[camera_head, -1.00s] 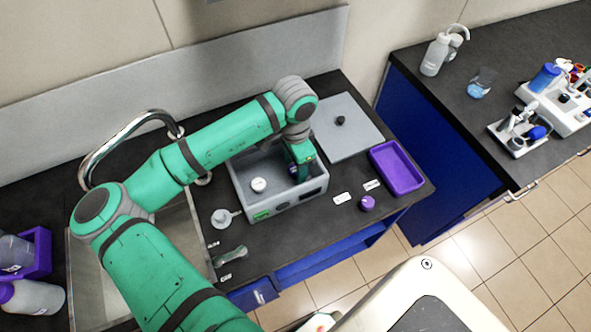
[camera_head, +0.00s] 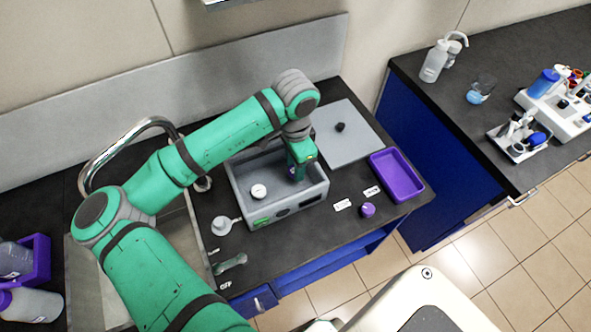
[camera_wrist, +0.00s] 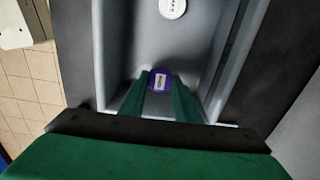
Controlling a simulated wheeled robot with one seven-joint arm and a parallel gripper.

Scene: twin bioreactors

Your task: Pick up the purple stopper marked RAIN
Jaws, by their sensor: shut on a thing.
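A purple stopper with a pale label (camera_wrist: 160,80) is between my fingertips in the wrist view; the label's writing is too small to read. My gripper (camera_wrist: 160,88) is shut on it, inside the grey open-topped bath (camera_head: 240,196). In the head view my gripper (camera_head: 295,177) points down into the bath's right part and mostly hides this stopper. A second purple stopper (camera_head: 367,210) lies on the dark counter to the right of the bath, apart from my gripper.
A white round stopper (camera_head: 258,191) is in the bath's left part; it also shows in the wrist view (camera_wrist: 172,8). The bath walls surround my fingers. A grey lid (camera_head: 352,118) with a black knob and a purple tray (camera_head: 397,175) stand to the right. Small white labels (camera_head: 342,205) lie between.

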